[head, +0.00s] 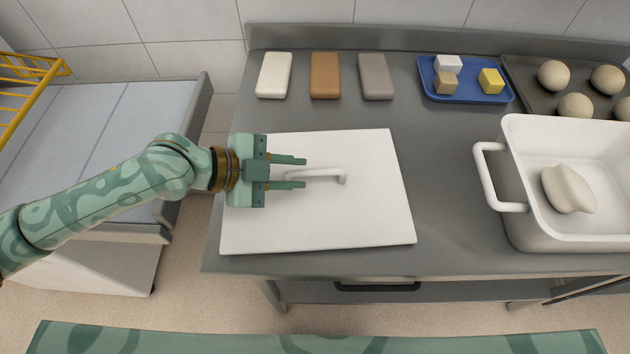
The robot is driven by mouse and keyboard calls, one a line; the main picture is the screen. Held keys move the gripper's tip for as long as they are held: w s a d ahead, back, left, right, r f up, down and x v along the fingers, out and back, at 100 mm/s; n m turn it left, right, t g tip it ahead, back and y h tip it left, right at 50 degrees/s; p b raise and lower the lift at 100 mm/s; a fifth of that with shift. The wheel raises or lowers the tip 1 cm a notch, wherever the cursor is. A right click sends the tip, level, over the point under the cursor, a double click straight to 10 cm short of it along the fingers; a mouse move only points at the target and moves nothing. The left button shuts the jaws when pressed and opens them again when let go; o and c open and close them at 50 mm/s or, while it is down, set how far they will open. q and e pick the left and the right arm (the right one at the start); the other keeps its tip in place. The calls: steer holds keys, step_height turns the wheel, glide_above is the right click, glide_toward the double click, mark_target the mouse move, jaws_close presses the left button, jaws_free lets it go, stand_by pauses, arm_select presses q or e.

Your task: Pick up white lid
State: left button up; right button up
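The white lid (360,225) is a flat, near-square board lying on the grey worktop, with a raised white bar handle (325,173) near its middle. My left gripper (305,173) comes in from the left above the lid. Its two fingers are spread apart and point right, toward the handle. In this view the handle's left end shows between or just below the fingers; I cannot tell the height gap. Nothing shows clamped in the fingers. My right gripper is not in view.
A white bin (520,230) with a side handle holds a pale dough lump (568,190) at the right. Blocks in white (274,75), brown (325,75) and grey (376,76), a blue tray (465,96) with small cubes, and a dark tray (530,98) with dough balls line the back.

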mark_target(309, 172)
arm_select(q)
steer(key=b+x, duration=0.1)
steer(key=x, duration=0.4)
steer(key=shift+w+d+f, duration=0.1)
steer(key=shift+w+f, duration=0.05)
steer(key=shift+w, duration=0.05)
jaws_close()
